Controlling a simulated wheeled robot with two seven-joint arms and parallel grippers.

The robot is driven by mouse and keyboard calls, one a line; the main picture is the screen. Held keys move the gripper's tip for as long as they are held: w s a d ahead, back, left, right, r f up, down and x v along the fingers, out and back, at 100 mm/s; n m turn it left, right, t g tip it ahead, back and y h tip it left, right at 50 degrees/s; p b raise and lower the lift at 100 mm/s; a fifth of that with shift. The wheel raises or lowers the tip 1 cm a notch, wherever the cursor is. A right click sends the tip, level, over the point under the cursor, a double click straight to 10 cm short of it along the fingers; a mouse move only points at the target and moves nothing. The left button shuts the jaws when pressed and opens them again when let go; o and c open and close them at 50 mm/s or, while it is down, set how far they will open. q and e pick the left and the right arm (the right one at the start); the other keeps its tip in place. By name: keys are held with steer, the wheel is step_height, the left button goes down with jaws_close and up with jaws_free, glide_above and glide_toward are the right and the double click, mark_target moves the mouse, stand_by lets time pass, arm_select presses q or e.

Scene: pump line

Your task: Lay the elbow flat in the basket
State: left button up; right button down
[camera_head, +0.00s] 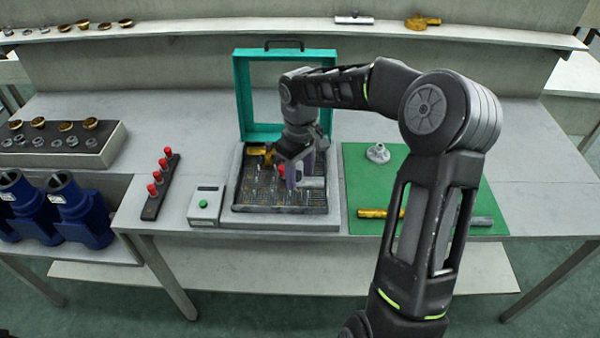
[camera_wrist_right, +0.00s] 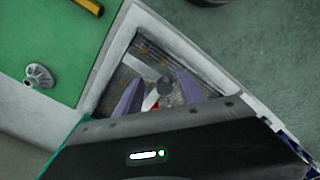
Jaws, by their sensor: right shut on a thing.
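The basket (camera_head: 240,208) is a dark mesh tray set in a grey frame, under a raised teal lid frame; part of it also shows in the wrist view (camera_wrist_right: 187,52). My right gripper (camera_head: 297,183) is low over the basket, pointing down. Its purple fingers are shut on a grey metal piece, which looks like the elbow (camera_wrist_right: 152,97); in the wrist view it sits between the fingers (camera_wrist_right: 160,84). In the head view a silver cylindrical part (camera_head: 313,182) shows just right of the fingers. Whether the held piece touches the basket floor cannot be told. My left gripper is not in view.
A brass part (camera_head: 258,151) and something red are in the basket near my gripper. The teal lid (camera_head: 244,100) stands open behind. A green mat (camera_head: 360,180) at right holds a grey flanged part (camera_head: 377,153) and bars. A control box (camera_head: 205,205) stands at left.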

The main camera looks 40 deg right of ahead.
mark_target(300, 183)
steer(key=shift+d+f+b, duration=0.1)
steer(key=shift+f+b, duration=0.95)
steer(key=shift+f, duration=0.65)
steer(key=shift+f, duration=0.2)
